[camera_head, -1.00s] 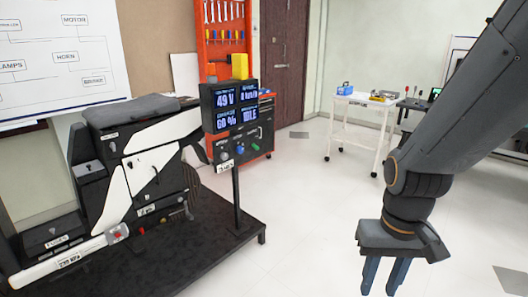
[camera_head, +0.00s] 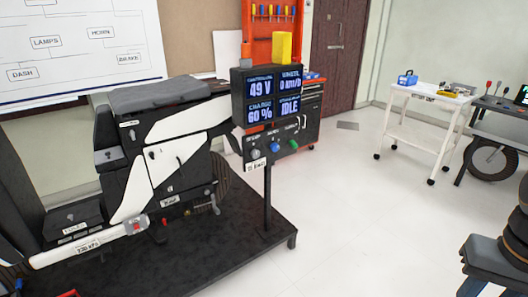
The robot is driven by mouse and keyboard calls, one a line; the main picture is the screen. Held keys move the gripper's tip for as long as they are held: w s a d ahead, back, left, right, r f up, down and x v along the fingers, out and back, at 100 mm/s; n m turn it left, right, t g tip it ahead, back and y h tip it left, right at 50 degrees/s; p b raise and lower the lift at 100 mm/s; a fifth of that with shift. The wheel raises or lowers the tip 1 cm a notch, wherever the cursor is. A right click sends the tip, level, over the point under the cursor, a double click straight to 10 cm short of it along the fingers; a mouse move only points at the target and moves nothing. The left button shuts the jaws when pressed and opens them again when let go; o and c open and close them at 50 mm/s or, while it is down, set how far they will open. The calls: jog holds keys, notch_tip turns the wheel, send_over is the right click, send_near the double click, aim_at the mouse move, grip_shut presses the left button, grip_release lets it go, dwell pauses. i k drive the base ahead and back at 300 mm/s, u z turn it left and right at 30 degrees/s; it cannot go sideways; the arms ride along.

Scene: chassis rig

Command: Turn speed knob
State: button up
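A dark control panel (camera_head: 275,146) hangs under the display on a post. It carries a grey-white knob (camera_head: 255,154), a blue knob (camera_head: 274,148) and a green knob (camera_head: 293,144) in a row. The small labels above them are hard to read; the leftmost may be the speed knob. The display (camera_head: 268,97) reads 49 V, 0 km/h, 60 % and IDLE. My gripper (camera_head: 492,284) is at the lower right corner, far from the panel, with its fingers apart and empty. Its fingertips are cut off by the frame's edge.
A black and white scooter rig (camera_head: 165,165) stands on a dark platform (camera_head: 225,265) at left. A white cart (camera_head: 428,105) and an orange tool cabinet (camera_head: 310,97) stand behind. Clear floor lies between platform and cart.

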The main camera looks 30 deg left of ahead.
aim_at(255, 154)
jog(key=u, duration=0.35)
jog(key=i, duration=0.55)
jog(key=u, duration=0.8)
jog(key=i, duration=0.3)
jog(key=u, duration=0.35)
